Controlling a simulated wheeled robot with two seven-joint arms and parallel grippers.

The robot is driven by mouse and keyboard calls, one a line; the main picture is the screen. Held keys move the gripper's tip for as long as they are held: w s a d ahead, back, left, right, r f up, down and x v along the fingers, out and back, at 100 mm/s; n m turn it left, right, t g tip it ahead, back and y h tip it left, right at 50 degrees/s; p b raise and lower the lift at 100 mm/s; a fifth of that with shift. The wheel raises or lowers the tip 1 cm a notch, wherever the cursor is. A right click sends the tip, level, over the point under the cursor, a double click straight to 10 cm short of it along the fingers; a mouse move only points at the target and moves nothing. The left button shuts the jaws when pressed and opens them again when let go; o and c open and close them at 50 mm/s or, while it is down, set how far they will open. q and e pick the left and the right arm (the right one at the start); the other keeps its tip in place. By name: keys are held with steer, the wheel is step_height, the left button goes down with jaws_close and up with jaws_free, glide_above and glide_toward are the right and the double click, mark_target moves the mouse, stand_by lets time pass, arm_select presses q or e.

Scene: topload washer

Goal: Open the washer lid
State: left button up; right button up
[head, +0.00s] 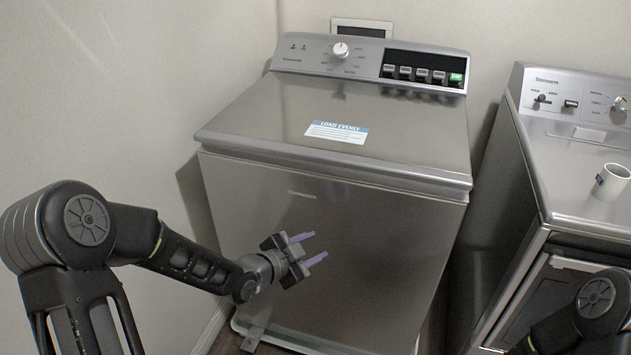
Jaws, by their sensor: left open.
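The grey top-load washer (330,230) stands in the middle of the head view. Its lid (270,110) lies flat and shut, with a blue and white label (338,132) on it. My left gripper (318,247) is open and empty. It appears in front of the washer's front panel, below the lid's front edge, with its fingers pointing right. I cannot tell whether it touches the panel. Part of my right arm shows at the lower right, but its gripper is out of view.
A second grey machine (545,180) stands to the right, with a white mug (611,181) on top. A narrow gap separates the two machines. The washer's control panel (370,64) with a knob and buttons rises behind the lid. A wall (130,90) is close on the left.

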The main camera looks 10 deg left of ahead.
arm_select(q)
steer(key=w+a+r+m+t+b, duration=0.25)
steer(key=a+r+m, duration=0.2)
steer(key=r, duration=0.25)
steer(key=m+t+h, duration=0.2)
steer(key=m, duration=0.6)
glide_toward(317, 160)
steer(key=w, duration=0.1)
steer(key=shift+w+d+r+n+b, duration=0.1)
steer(key=shift+w+d+n+b, duration=0.1)
steer(key=shift+n+b, duration=0.15)
arm_select(e)
step_height(317, 160, down, 5)
steer(key=shift+f, duration=0.15)
arm_select(q)
steer(key=shift+x, duration=3.95)
steer(key=shift+d, duration=0.15)
arm_select(e)
steer(key=shift+r, duration=0.2)
arm_select(q)
steer(key=shift+c, duration=0.2)
steer(key=shift+s, duration=0.1)
jaws_close()
